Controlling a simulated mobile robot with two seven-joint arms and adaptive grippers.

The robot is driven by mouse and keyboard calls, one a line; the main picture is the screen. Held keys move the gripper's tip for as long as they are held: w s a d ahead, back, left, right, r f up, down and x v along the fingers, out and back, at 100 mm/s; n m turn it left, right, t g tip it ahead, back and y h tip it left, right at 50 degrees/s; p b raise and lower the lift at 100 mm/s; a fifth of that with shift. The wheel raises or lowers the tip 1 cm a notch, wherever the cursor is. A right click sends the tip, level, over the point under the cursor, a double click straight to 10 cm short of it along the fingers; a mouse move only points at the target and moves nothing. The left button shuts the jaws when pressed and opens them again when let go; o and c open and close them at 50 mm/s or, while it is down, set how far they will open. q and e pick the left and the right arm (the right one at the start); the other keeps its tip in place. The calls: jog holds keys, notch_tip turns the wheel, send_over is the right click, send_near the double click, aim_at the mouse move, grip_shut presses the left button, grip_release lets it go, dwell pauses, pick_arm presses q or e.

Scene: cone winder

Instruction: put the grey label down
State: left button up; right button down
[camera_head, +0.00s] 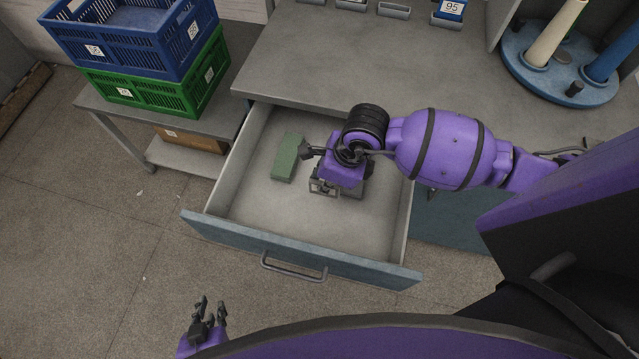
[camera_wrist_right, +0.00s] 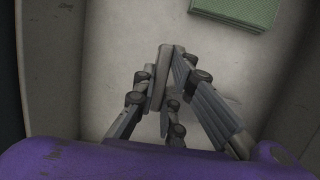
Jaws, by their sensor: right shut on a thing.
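My right gripper (camera_head: 325,188) reaches down into the open drawer (camera_head: 302,256). In the right wrist view its fingers (camera_wrist_right: 160,80) are shut on the grey label (camera_wrist_right: 157,82), a small thin grey piece seen nearly edge-on above the pale drawer floor. I cannot tell whether the label touches the floor. In the head view the arm and hand hide the label. My left gripper (camera_head: 211,304) is outside the drawer, low in the picture, with its fingers apart and nothing between them.
A green block (camera_head: 287,157) lies in the drawer left of my right gripper; it also shows in the right wrist view (camera_wrist_right: 238,8). The drawer's walls surround the hand. Blue (camera_head: 130,45) and green crates (camera_head: 150,95) stand on a side table. Drawer floor near the front is clear.

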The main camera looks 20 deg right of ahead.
aim_at(319, 186)
jog(key=w+f, duration=0.2)
jog(key=f, duration=0.1)
jog(key=shift+w+a, duration=0.25)
jog(key=shift+a, duration=0.1)
jog(key=shift+d+x, duration=0.2)
jog(key=shift+x, duration=0.65)
jog(key=shift+d+x, duration=0.15)
jog(key=shift+x, duration=0.65)
jog(key=shift+s+f, duration=0.1)
jog(key=shift+f, duration=0.1)
jog(key=c, duration=1.8)
grip_release()
jog(key=v, duration=1.2)
jog(key=shift+r, duration=0.1)
